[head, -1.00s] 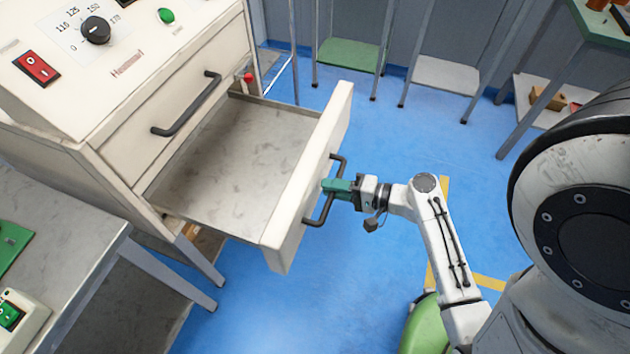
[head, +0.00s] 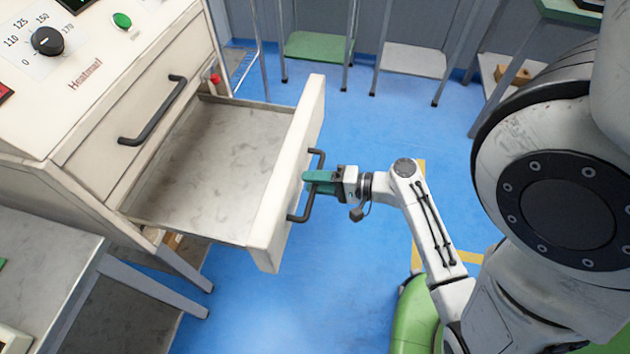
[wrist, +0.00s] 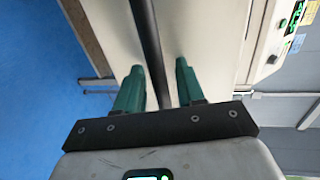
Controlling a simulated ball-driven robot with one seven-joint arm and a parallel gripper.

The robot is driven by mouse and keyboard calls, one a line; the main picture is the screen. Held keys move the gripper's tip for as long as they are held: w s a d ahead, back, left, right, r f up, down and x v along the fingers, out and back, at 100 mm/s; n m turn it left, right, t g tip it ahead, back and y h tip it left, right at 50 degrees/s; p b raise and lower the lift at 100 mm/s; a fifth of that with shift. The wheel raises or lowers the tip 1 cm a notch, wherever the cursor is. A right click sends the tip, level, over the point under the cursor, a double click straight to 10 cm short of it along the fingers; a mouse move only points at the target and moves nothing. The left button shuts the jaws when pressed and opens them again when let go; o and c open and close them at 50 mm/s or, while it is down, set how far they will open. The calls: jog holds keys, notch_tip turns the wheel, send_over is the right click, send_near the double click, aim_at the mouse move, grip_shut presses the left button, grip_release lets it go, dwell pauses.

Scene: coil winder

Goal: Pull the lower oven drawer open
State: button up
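The lower oven drawer (head: 215,165) stands pulled well out of the cream oven (head: 95,120), its inside bare and empty. Its front panel (head: 288,170) carries a dark bar handle (head: 303,205). My gripper (head: 308,179) is at the middle of this handle, in front of the panel. In the wrist view, the handle bar (wrist: 147,40) passes between the two green fingers of my gripper (wrist: 158,82). The fingers are apart, with a gap visible on each side of the bar. Where the bar meets the palm is partly hidden.
The upper drawer's handle (head: 152,112) is above, with that drawer shut. A grey bench (head: 45,255) stands at the lower left. Low shelves (head: 318,46) line the back wall.

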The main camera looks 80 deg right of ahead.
jog(key=v, duration=1)
jog(key=shift+s, duration=0.3)
